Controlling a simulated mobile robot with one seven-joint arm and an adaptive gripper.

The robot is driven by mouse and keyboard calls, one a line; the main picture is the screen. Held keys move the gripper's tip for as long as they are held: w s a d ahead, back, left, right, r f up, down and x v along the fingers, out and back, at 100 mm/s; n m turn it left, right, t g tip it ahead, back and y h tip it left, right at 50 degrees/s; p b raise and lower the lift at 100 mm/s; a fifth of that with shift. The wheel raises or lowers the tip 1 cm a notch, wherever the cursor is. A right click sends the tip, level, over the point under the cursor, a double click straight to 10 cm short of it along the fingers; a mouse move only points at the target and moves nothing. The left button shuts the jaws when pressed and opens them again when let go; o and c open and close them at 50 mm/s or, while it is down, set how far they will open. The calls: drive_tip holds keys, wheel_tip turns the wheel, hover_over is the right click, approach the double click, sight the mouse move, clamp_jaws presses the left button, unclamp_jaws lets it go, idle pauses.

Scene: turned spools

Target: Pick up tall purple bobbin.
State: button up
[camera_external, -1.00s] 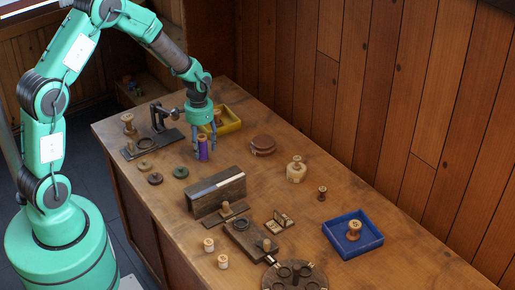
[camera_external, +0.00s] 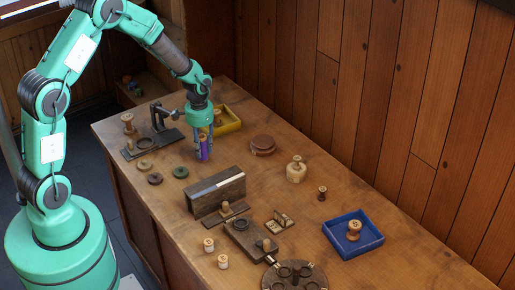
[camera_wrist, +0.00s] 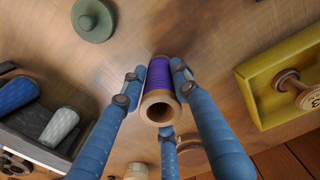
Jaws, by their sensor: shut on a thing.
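The tall purple bobbin (camera_external: 203,149) has a purple winding and pale wooden ends. It stands between my gripper's fingers near the far left part of the table. In the wrist view the purple bobbin (camera_wrist: 159,88) shows its hollow wooden end toward the camera, with blue fingers on both sides. My gripper (camera_external: 204,152) points down and is shut on the bobbin. It also shows in the wrist view (camera_wrist: 158,82). Whether the bobbin's foot touches the table I cannot tell.
A yellow tray (camera_external: 230,125) with a wooden spool stands just behind my gripper. A dark metal stand (camera_external: 162,128) is to the left. A long dark wooden block (camera_external: 216,196) lies in front. A blue tray (camera_external: 338,247) is at the right. Green disc (camera_external: 180,172) lies nearby.

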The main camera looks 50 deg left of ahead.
drive_tip(key=shift+r, duration=0.1)
drive_tip(key=shift+r, duration=0.8)
drive_tip(key=s+d+r, duration=0.1)
drive_tip(key=s, duration=0.4)
drive_tip(key=s+d+r+p, duration=0.1)
drive_tip(key=s, duration=0.4)
drive_tip(key=s+d+r+p, duration=0.1)
drive_tip(key=s, duration=0.4)
drive_tip(key=shift+s+d+r, duration=0.1)
drive_tip(key=shift+s+d, duration=0.2)
drive_tip(key=shift+d, duration=0.05)
drive_tip(key=shift+w, duration=0.1)
